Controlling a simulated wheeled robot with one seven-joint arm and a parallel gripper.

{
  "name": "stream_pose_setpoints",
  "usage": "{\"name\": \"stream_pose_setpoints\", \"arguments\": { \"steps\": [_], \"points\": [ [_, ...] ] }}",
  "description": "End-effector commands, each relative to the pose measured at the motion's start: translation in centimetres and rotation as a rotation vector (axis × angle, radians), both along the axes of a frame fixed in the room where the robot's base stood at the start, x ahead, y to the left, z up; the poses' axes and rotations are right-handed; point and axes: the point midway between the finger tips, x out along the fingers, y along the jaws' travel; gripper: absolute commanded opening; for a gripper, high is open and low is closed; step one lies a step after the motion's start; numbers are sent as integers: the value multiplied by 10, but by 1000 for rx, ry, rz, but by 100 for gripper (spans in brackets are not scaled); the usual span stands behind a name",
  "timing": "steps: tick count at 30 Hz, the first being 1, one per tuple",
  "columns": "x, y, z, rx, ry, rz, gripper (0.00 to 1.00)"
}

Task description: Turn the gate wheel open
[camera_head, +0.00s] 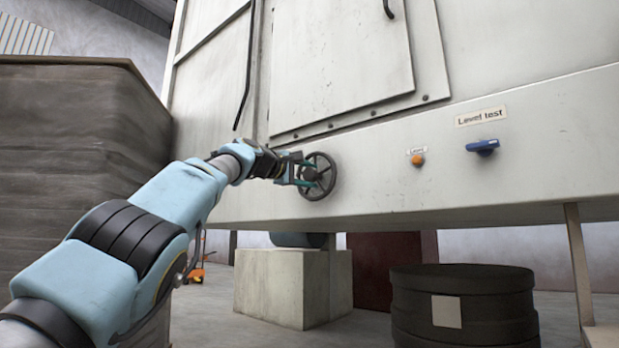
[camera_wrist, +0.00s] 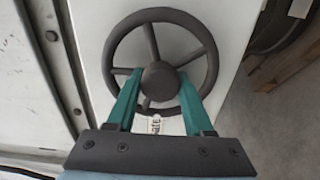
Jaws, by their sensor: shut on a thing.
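The gate wheel (camera_head: 317,176) is a dark spoked handwheel on the lower front of the pale machine. It also shows in the wrist view (camera_wrist: 152,17), with its round hub in the middle. My gripper (camera_head: 305,172) reaches it from the left. In the wrist view the teal fingers of my gripper (camera_wrist: 160,88) lie on either side of the hub and are shut on it. A small label, partly hidden, shows between the fingers below the hub.
A blue lever (camera_head: 482,147) under a "Level test" sign (camera_head: 481,116) and an orange button (camera_head: 417,160) are to the right. A dark round drum (camera_head: 464,303) and a pale block (camera_head: 292,287) stand below. A large dark stack (camera_head: 70,150) is at left.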

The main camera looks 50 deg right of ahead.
Motion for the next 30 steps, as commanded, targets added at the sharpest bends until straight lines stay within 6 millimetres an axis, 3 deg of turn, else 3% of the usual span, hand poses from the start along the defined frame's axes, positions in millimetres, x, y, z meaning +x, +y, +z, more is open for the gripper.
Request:
{"name": "stream_pose_setpoints", "arguments": {
  "steps": [11,12,18,30],
  "points": [
    [-1,-1,-2,4,-6,-3,0],
    [-1,-1,-2,4,-6,-3,56],
    [-1,0,-1,2,-5,-1,79],
    [0,5,-2,0,-4,0,80]
  ]
}}
